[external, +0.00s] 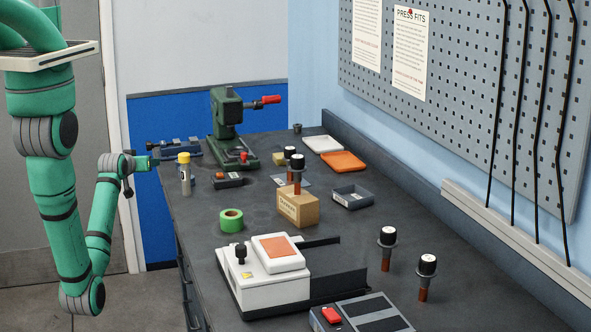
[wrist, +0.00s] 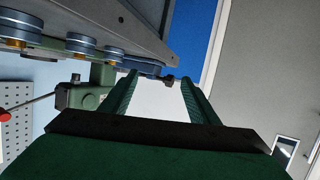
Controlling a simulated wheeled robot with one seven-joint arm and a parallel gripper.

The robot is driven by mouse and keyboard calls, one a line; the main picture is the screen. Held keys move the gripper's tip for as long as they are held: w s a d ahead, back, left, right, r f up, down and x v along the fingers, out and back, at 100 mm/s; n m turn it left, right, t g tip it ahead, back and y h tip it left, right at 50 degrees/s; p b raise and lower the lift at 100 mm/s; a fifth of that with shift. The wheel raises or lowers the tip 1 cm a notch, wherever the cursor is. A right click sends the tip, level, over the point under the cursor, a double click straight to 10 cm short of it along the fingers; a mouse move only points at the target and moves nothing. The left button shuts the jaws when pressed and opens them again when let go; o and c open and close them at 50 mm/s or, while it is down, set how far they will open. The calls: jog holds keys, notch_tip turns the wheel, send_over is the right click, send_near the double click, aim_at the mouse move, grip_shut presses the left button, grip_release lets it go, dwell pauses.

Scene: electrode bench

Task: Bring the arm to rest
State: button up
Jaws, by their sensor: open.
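My green arm (external: 52,185) hangs at the left of the external view, bent at the elbow, with its forearm raised. My gripper (external: 151,162) points right at the far left edge of the bench, close to the blue vise (external: 182,148) in the picture; I cannot tell the gap. In the wrist view my gripper (wrist: 160,82) shows two green fingers spread apart, with nothing between them.
The dark bench (external: 190,220) carries a green press (external: 228,125) with a red handle, a yellow-capped bottle (external: 185,175), green tape (external: 231,220), a cardboard box (external: 298,208) and a white device (external: 265,285). Floor left of the bench is clear.

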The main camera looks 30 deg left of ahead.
jog(key=s+d+f+m+h, duration=0.1)
jog(key=s+d+f, duration=0.3)
jog(key=s, duration=0.3)
jog(key=s+d+f+m+t, duration=0.1)
jog(key=s+d+f, duration=0.2)
jog(key=s+d, duration=0.25)
jog(key=s+d+f+m+h, duration=0.1)
jog(key=s+d+f, duration=0.3)
jog(key=s, duration=0.3)
jog(key=s+d+r+m+h, duration=0.1)
jog(key=s+d, duration=0.3)
jog(key=s, duration=0.5)
jog(key=s+d+r+t+h, duration=0.1)
jog(key=s+d+r, duration=0.3)
jog(key=s, duration=0.5)
jog(key=shift+s+d+m+h, duration=0.3)
jog(key=shift+d+m+h, duration=0.1)
